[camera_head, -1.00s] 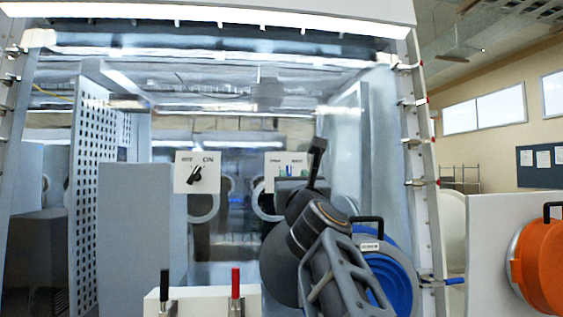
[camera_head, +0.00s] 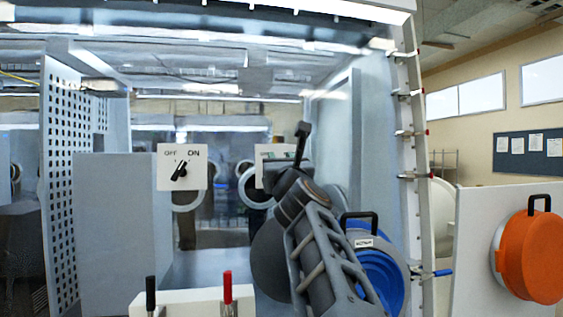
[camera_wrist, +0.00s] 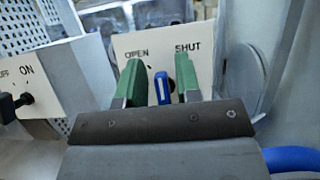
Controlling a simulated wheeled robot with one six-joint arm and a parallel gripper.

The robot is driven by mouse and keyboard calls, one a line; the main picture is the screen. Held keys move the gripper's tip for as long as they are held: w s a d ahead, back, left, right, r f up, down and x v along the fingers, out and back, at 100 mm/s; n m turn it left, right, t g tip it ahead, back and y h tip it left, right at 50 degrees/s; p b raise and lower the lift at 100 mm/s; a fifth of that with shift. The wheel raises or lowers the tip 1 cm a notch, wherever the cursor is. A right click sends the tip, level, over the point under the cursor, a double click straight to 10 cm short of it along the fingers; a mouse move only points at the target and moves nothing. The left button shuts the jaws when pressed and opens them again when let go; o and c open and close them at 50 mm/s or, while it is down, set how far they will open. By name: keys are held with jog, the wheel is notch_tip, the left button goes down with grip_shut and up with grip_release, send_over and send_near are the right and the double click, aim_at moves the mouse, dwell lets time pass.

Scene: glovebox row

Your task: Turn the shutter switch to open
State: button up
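The shutter switch is a blue knob (camera_wrist: 162,88) with a white line, on a white panel (camera_wrist: 150,44) lettered OPEN at left and SHUT at right. The knob stands roughly upright in the wrist view, and I cannot tell exactly which word its line marks. My gripper (camera_wrist: 158,82) has two green fingers, one on each side of the knob, with a gap visible on both sides. It is open, and how deep the knob sits between the fingers is unclear. In the head view the panel (camera_head: 262,153) is mostly hidden behind my gripper (camera_head: 282,153).
A second panel (camera_head: 182,167) with an OFF/ON black switch stands to the left. A blue round port cover (camera_head: 385,283) and an orange one (camera_head: 532,257) are at right. A white block (camera_head: 190,304) with black and red handles stands in front.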

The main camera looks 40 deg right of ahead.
grip_shut()
jog(key=n+y+p, duration=0.1)
jog(key=n+y, duration=0.1)
jog(key=n, duration=0.1)
jog(key=shift+a+r+t, duration=0.1)
jog(key=shift+t, duration=0.2)
jog(key=shift+w+a+f+n+y+p, duration=0.1)
jog(key=shift+n+y, duration=0.6)
jog(key=shift+n, duration=0.5)
jog(key=shift+w+a+f+n+y+p, duration=0.15)
jog(key=shift+n+y, duration=0.55)
jog(key=shift+n, duration=0.5)
jog(key=shift+s+a+n+y+p, duration=0.1)
jog(key=shift+n+y, duration=0.6)
jog(key=shift+n, duration=0.5)
jog(key=shift+o, duration=0.8)
grip_release()
